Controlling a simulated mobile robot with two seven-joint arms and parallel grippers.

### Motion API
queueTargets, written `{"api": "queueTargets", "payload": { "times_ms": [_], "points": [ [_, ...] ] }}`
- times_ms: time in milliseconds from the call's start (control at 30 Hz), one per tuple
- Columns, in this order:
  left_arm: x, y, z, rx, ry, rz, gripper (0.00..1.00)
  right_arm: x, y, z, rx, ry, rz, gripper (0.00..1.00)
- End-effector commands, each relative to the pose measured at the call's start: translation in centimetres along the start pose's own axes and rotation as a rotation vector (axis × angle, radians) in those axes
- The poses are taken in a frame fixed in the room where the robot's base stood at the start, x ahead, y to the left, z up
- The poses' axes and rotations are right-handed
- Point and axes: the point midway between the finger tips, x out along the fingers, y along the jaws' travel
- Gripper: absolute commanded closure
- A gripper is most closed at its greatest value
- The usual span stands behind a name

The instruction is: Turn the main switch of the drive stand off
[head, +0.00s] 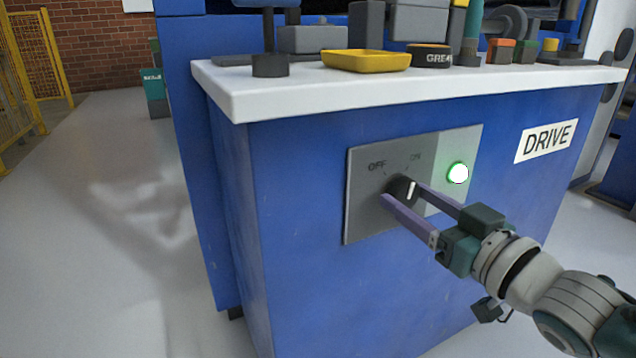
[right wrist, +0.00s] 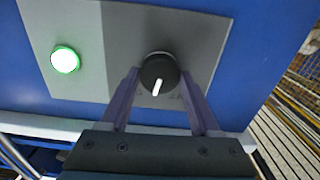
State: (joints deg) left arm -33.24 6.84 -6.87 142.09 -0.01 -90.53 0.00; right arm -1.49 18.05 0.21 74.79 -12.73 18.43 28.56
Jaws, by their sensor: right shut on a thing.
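The drive stand (head: 290,200) is a blue cabinet with a white top and a "DRIVE" label (head: 546,141). Its grey switch plate (head: 362,215) carries OFF and ON marks. The main switch (head: 403,188) is a round black knob whose white pointer leans toward ON. It also shows in the right wrist view (right wrist: 159,72). A green lamp (head: 457,173) glows beside it. My right gripper (head: 402,193) is shut on the knob, one finger on each side of it. My left gripper is not in view.
On the white top (head: 300,91) stand a yellow tray (head: 366,61), a black "GREASE"-like round tin (head: 444,56) and several grey and coloured items. A yellow fence (head: 40,60) stands far left. The floor left of the stand is clear.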

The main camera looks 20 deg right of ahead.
Motion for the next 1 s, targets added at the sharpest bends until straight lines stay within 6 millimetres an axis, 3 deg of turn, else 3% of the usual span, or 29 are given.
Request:
{"api": "queueTargets", "payload": {
  "times_ms": [600, 1000],
  "points": [
    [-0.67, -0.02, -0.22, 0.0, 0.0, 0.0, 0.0, -0.01, -0.07, 0.04, -0.564, 0.0, 0.0, 0.92],
    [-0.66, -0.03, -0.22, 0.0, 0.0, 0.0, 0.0, -0.01, -0.09, 0.07, -0.778, -0.001, -0.001, 0.92]
  ]
}}
